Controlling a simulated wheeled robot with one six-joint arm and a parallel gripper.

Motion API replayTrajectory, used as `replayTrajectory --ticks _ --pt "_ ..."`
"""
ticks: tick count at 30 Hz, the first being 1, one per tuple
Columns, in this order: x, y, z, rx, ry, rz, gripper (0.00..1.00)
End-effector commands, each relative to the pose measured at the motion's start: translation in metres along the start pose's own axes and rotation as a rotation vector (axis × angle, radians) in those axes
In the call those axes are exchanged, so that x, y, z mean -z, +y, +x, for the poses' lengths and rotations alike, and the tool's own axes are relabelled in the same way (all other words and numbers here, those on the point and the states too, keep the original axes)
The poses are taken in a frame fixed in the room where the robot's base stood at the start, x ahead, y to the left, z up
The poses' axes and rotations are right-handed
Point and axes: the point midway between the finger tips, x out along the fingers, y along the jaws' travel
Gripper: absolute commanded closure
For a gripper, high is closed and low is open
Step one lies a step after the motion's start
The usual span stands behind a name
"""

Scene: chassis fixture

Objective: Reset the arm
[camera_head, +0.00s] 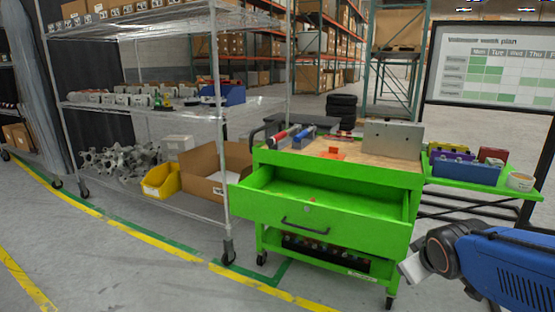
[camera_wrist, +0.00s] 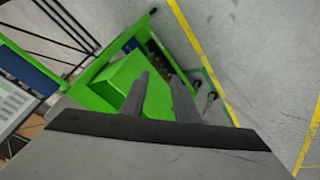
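My arm shows at the lower right of the head view as a blue link (camera_head: 515,268) with a dark joint and a grey end piece. It is in front of and to the right of the green cart (camera_head: 412,192), with no visible contact. In the wrist view my gripper (camera_wrist: 158,76) has its two grey fingers apart, with nothing held between them. The fingers point toward the green cart (camera_wrist: 105,82) below. In the head view the fingertips cannot be made out.
The cart's green drawer (camera_head: 290,213) is pulled out toward me. A grey metal block (camera_head: 392,139) stands on the cart's top. A wire shelf (camera_head: 150,107) stands at left, and a whiteboard (camera_head: 490,65) at right. A green side shelf (camera_head: 470,182) holds bins. Floor in front is clear.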

Motion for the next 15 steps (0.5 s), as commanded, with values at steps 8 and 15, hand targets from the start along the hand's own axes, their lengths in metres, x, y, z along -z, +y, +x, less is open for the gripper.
replayTrajectory --ticks 8,15 --pt "-0.057 -0.045 -0.070 0.113 -0.155 0.284 0.72" --pt "-0.088 -0.075 -0.106 0.186 -0.246 0.414 0.72"
